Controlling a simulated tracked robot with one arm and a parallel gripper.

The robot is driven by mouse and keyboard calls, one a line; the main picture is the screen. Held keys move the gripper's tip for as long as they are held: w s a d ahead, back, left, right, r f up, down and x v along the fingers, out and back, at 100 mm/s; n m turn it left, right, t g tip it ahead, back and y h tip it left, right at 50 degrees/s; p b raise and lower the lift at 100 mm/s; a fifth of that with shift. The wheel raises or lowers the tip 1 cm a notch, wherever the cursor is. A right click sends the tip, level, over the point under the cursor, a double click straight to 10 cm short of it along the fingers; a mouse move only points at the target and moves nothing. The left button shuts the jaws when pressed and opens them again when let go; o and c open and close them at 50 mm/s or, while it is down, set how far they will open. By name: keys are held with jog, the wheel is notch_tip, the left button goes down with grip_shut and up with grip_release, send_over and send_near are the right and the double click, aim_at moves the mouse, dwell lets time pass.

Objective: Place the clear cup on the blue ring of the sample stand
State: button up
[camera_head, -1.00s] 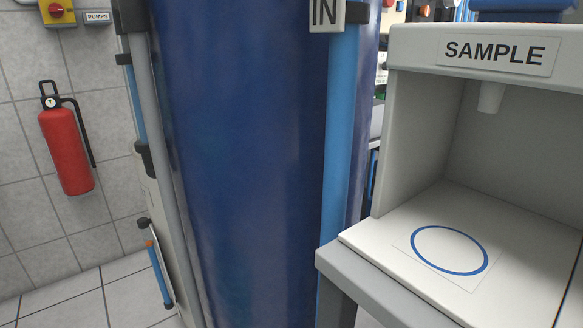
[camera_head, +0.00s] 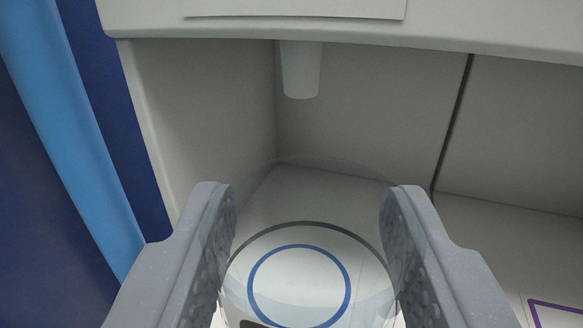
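The clear cup (camera_head: 312,208) is between the two fingers of my gripper (camera_head: 308,192), which is shut on its sides. The cup is transparent, with a faint upper rim and a dark curved line lower down. The blue ring (camera_head: 299,246) on the floor of the sample stand (camera_head: 205,110) shows through the cup, near the bottom middle of the picture. The cup lines up roughly with the ring in this view. I cannot tell whether its base touches the floor or is above it.
A white nozzle (camera_head: 300,70) hangs from the stand's top, beyond the cup. The stand's side wall is at left, next to a light blue pipe (camera_head: 70,130) and a dark blue tank. A purple outline (camera_head: 560,307) marks the floor at lower right, beyond a dark seam.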

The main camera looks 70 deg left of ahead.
aim_at(299, 281)
jog(key=x, duration=0.5)
jog(key=shift+a+f+b, duration=0.35)
jog(key=shift+a+b, duration=0.05)
jog(key=shift+a+f+b, duration=0.1)
jog(key=shift+f+b, duration=0.5)
jog(key=shift+f, duration=1.1)
jog(key=shift+f, duration=0.15)
jog(key=o, duration=0.9)
jog(key=shift+o, duration=0.2)
jog(key=shift+d, duration=0.2)
jog(key=p+v, duration=0.1)
jog(key=v, duration=1)
jog(key=shift+s+d+p, duration=0.2)
jog(key=shift+d+p, duration=0.05)
jog(key=shift+p, duration=0.15)
